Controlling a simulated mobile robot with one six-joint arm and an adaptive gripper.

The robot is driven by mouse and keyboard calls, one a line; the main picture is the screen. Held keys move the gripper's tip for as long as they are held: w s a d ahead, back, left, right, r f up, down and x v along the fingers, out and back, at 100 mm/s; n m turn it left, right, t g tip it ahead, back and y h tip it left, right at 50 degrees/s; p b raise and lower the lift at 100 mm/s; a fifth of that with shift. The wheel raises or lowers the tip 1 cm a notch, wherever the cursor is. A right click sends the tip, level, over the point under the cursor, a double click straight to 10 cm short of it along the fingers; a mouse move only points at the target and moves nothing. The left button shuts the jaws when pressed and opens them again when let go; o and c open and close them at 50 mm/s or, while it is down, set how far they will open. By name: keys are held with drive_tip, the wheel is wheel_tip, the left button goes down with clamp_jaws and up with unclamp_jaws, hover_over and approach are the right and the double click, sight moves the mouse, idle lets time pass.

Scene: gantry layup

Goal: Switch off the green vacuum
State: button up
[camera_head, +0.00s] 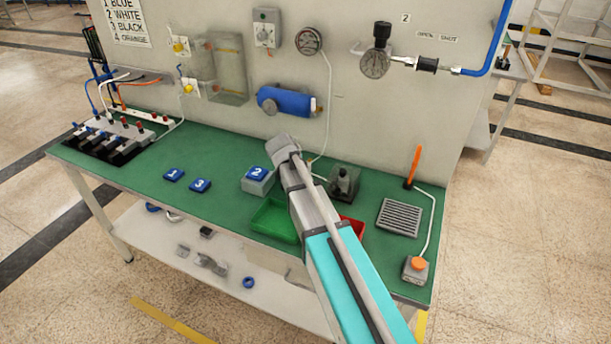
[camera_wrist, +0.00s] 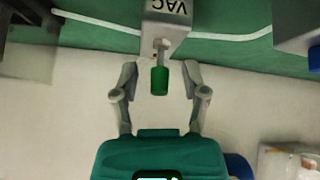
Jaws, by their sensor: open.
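A pale grey box labelled VAC (camera_wrist: 165,18), upside down in the wrist view, stands at the top middle on the green surface. A short metal stem sticks out of it toward me, ending in a green grip (camera_wrist: 160,80). My gripper (camera_wrist: 160,78) is open, with one finger on each side of the green grip and a gap on both sides. Neither finger appears to touch it. In the head view I cannot make out the VAC box or my fingertips; my arm crosses the middle of the bench there.
The green bench (camera_head: 130,175) carries a green bin (camera_head: 274,221), a block marked 2 (camera_head: 258,179), a grey grille (camera_head: 398,217) and an orange button box (camera_head: 415,269). A blue cylinder (camera_head: 285,102) hangs on the back panel. In the wrist view a white cable (camera_wrist: 235,37) runs beside the VAC box.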

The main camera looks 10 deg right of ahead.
drive_tip(key=shift+w+r, duration=0.1)
drive_tip(key=shift+w+d+r+g+y+p, duration=0.15)
drive_tip(key=shift+w+g+y+p, duration=0.1)
drive_tip(key=shift+g+y+p, duration=0.4)
drive_tip(key=shift+w+d+g+y+p, duration=0.3)
drive_tip(key=shift+g+y+p, duration=0.15)
drive_tip(key=shift+g+p, duration=0.5)
drive_tip(key=g+y, duration=0.1)
drive_tip(key=w+g+y+p, duration=0.1)
drive_tip(key=g, duration=0.1)
drive_tip(key=shift+d, duration=0.3)
drive_tip(key=shift+s+r+p, duration=0.25)
drive_tip(key=shift+r+p, duration=0.7)
drive_tip(key=shift+p, duration=0.1)
wheel_tip(320, 180, up, 14)
drive_tip(key=f+p, duration=0.1)
drive_tip(key=p, duration=1.3)
drive_tip(key=s+f+n+b, duration=0.2)
drive_tip(key=s+b, duration=0.1)
drive_tip(key=s, duration=1.2)
drive_tip(key=s+f+n+b, duration=0.2)
drive_tip(key=s+f+b, duration=0.1)
drive_tip(key=s, duration=1.2)
drive_tip(key=shift+s+f, duration=0.15)
drive_tip(key=shift+f, duration=0.05)
